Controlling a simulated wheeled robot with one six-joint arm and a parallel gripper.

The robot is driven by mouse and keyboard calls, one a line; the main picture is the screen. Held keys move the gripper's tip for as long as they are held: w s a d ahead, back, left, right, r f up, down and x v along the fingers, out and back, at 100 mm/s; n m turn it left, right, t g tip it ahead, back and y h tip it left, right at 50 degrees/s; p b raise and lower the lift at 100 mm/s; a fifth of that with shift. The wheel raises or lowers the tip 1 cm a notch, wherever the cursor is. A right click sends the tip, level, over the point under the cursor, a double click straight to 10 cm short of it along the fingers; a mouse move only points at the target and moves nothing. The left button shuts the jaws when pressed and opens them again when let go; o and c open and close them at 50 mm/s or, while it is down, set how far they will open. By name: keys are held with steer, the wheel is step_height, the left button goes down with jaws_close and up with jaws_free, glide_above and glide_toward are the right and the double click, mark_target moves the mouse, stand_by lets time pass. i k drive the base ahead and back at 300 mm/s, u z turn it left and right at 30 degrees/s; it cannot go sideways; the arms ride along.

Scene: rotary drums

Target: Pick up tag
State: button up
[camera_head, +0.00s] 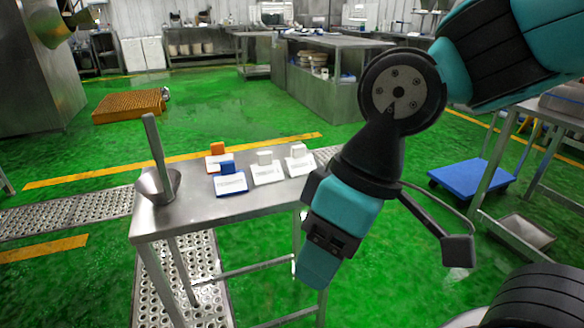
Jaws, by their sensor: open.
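Several small tags with upright grips stand on a narrow steel table (205,205). One tag has an orange grip (217,150) and sits at the back. A blue tag (230,182) stands in front of it. Two white tags, a nearer one (267,172) and a farther one (299,162), stand to the right. Printing on their faces is too small to read. My gripper (317,264) points down in front of the table's right end, to the right of the tags. It is open and apart from them. I see no tag in it.
A metal scoop (157,172) with an upright handle stands on the table's left end. An orange grate (130,105) lies on the green floor behind. A blue platform (470,178) is at the right. The table's front left is bare.

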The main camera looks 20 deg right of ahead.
mark_target(301, 163)
steer(key=u, duration=0.35)
steer(key=i, duration=1.05)
steer(key=u, duration=0.05)
